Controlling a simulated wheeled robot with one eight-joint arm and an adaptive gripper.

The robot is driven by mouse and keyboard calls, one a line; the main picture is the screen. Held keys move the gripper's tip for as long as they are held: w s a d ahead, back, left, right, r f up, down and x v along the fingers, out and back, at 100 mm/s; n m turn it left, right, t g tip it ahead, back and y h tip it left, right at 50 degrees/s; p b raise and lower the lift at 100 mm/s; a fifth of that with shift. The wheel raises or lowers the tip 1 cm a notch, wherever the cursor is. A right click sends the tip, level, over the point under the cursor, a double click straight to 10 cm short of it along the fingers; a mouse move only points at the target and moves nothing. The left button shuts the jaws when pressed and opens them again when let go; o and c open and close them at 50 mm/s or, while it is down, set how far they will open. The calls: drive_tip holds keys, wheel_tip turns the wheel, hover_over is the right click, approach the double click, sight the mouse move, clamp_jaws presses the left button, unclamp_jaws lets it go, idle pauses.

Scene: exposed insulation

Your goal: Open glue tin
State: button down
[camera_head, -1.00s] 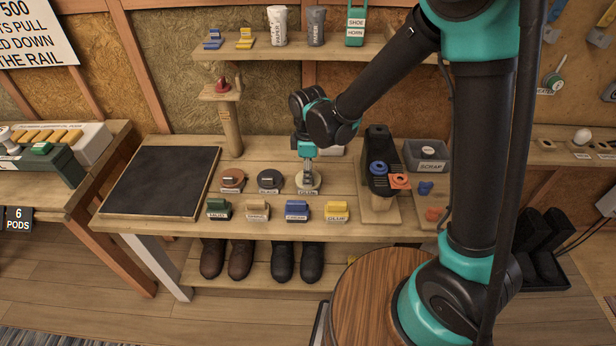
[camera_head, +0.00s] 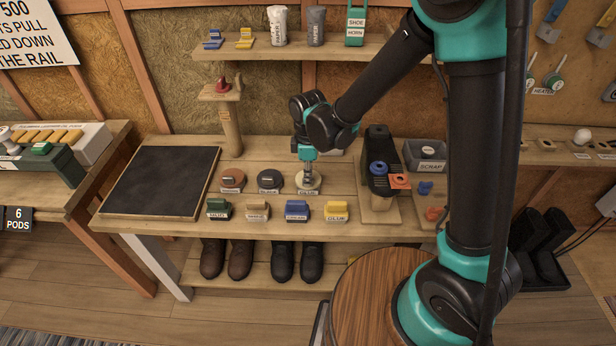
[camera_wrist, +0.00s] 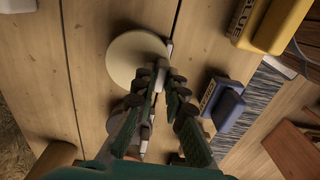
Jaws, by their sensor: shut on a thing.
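The glue tin (camera_head: 309,188) is a low, round, cream tin with a GLUE label on its front, standing on the workbench. Its round cream top (camera_wrist: 132,60) shows in the wrist view. My gripper (camera_head: 309,177) points down at the top of the tin. In the wrist view, my gripper's fingers (camera_wrist: 163,85) are close together over the tin's edge, shut on the small handle of its lid. The fingers hide most of the handle. The lid appears to be on the tin.
A brown tin (camera_head: 232,180) and a black tin (camera_head: 269,180) stand to the left. A row of brushes, including a yellow one (camera_head: 336,211) labelled GLUE, stands in front. A black stand (camera_head: 378,170) and a grey SCRAP bin (camera_head: 426,155) are to the right. A dark mat (camera_head: 160,181) lies left.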

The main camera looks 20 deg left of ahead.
drive_tip(key=shift+w+r, duration=0.1)
drive_tip(key=shift+r, duration=0.05)
drive_tip(key=shift+w+a+r, duration=0.15)
drive_tip(key=shift+w+r, duration=0.4)
drive_tip(key=shift+r, duration=0.1)
drive_tip(key=shift+w+a+r, duration=0.15)
drive_tip(key=shift+w+r, duration=0.4)
drive_tip(key=shift+r, duration=0.05)
drive_tip(key=shift+w+a+r, duration=0.1)
drive_tip(key=shift+w+r, duration=0.25)
drive_tip(key=shift+w, duration=0.25)
drive_tip(key=shift+w+a+r, duration=0.15)
drive_tip(key=shift+w+r, duration=0.1)
drive_tip(key=shift+w, duration=0.6)
drive_tip(key=c, duration=1.3)
unclamp_jaws()
drive_tip(key=shift+w+f, duration=0.1)
drive_tip(key=shift+f, duration=0.05)
drive_tip(key=shift+c, duration=0.8)
